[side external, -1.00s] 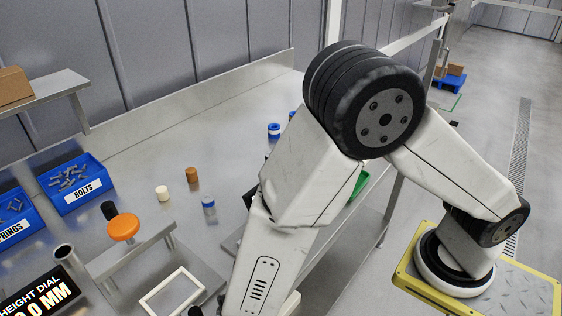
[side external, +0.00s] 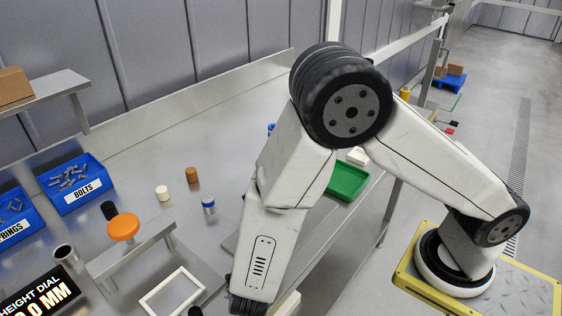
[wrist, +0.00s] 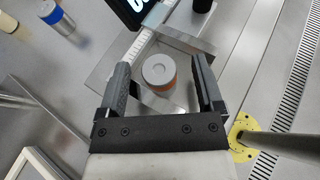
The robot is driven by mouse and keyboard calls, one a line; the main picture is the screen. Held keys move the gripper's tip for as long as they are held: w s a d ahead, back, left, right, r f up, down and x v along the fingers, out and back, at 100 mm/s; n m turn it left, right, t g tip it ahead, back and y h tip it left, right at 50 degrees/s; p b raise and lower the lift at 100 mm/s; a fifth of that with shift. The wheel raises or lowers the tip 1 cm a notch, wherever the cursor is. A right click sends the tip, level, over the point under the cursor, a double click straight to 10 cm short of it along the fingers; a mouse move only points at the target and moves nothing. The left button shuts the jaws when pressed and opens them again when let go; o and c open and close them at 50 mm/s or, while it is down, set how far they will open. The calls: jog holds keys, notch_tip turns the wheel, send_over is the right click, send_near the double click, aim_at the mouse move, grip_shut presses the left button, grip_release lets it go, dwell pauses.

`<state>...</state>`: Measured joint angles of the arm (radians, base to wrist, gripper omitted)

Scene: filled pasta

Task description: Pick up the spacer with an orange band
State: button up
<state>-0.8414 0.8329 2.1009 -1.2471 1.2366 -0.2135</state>
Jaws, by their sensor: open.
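The spacer with an orange band (wrist: 159,74) is a grey cylinder standing upright on a metal surface in the wrist view. Its round top faces the camera, and the orange shows low on its right side. My gripper (wrist: 161,65) is open, with one finger to the left of the spacer and one to the right. Gaps show between it and both fingers. In the side external view, this spacer and my fingers are not visible.
A blue-banded spacer (side external: 208,205) stands on the table, with a brown cylinder (side external: 192,175) and a cream cylinder (side external: 162,193) nearby. A white frame (side external: 172,292) lies at the front. A green tray (side external: 346,181) is behind my arm. Blue bins (side external: 77,184) stand left.

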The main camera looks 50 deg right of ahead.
grip_shut()
jog(key=shift+r, duration=0.15)
jog(key=shift+r, duration=4.9)
